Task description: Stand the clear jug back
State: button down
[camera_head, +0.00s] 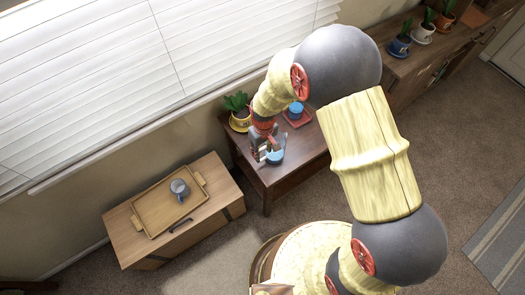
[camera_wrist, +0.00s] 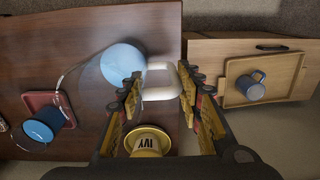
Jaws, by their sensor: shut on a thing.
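The jug shows in the wrist view as a light blue round part (camera_wrist: 121,64) with a pale looped handle (camera_wrist: 160,92) on its right. My gripper (camera_wrist: 160,98) has a finger on each side of this handle and is shut on it. In the head view my gripper (camera_head: 264,150) is low over the dark wooden table (camera_head: 300,163), with the jug's light blue part (camera_head: 275,157) beside it. The jug's clear walls are hard to make out. I cannot tell whether it is upright or tilted, or touching the table.
A blue cup (camera_wrist: 42,125) stands on a red tray (camera_wrist: 69,112). A yellow "IVY" plant pot (camera_wrist: 150,142) is close to my fingers. A wooden tray (camera_head: 150,222) with a grey-blue mug (camera_head: 179,188) lies on the lower cabinet. Blinds (camera_head: 130,70) are behind.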

jog(key=c, duration=1.2)
grip_release()
jog(key=shift+f, duration=0.1)
notch_tip(320, 180, up, 12)
jog(key=p, duration=0.2)
jog(key=shift+d+r+p, duration=0.1)
jog(key=shift+r+p, duration=0.1)
jog(key=shift+p, duration=0.2)
jog(key=s+d+r+m+t, duration=0.1)
jog(key=s+d+r+m, duration=0.15)
jog(key=d+r, duration=0.4)
jog(key=s+d+r+m+t, duration=0.1)
jog(key=s+d+r+t, duration=0.15)
jog(key=r, duration=0.75)
jog(key=s+d+r+m+t, duration=0.1)
jog(key=s+d+r, duration=0.3)
jog(key=r, duration=0.5)
jog(key=s+d+r, duration=0.1)
jog(key=s+d, duration=0.1)
jog(key=s+d+r+m+t, duration=0.1)
jog(key=s+d+r, duration=0.1)
jog(key=s, duration=0.1)
jog(key=s+d+r+m, duration=0.1)
jog(key=s+d, duration=0.1)
jog(key=shift+s+r, duration=0.15)
jog(key=shift+s, duration=0.25)
